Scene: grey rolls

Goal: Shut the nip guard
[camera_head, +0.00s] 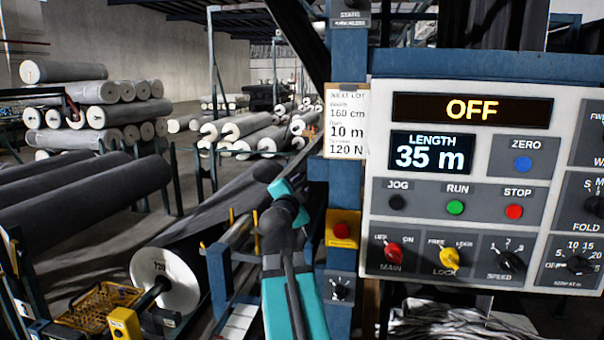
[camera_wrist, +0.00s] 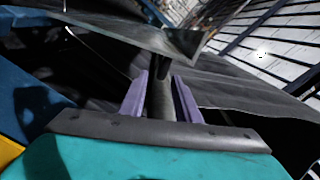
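In the wrist view, my gripper (camera_wrist: 160,82) has its two purple fingers on either side of a dark upright bar (camera_wrist: 160,92). The bar nearly fills the gap between them; I cannot tell whether the fingers press on it. A grey, glassy panel (camera_wrist: 125,30) slants across the top of this view, just beyond the fingers; it looks like the nip guard, and the bar seems to reach up to it. In the head view, my teal arm hides the gripper, and I cannot make out the guard there.
A control panel (camera_head: 460,273) at the right reads OFF and 35 m. A red button on a yellow box (camera_head: 342,229) is on the blue post beside my arm. Dark fabric (camera_head: 215,205) runs up from the left.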

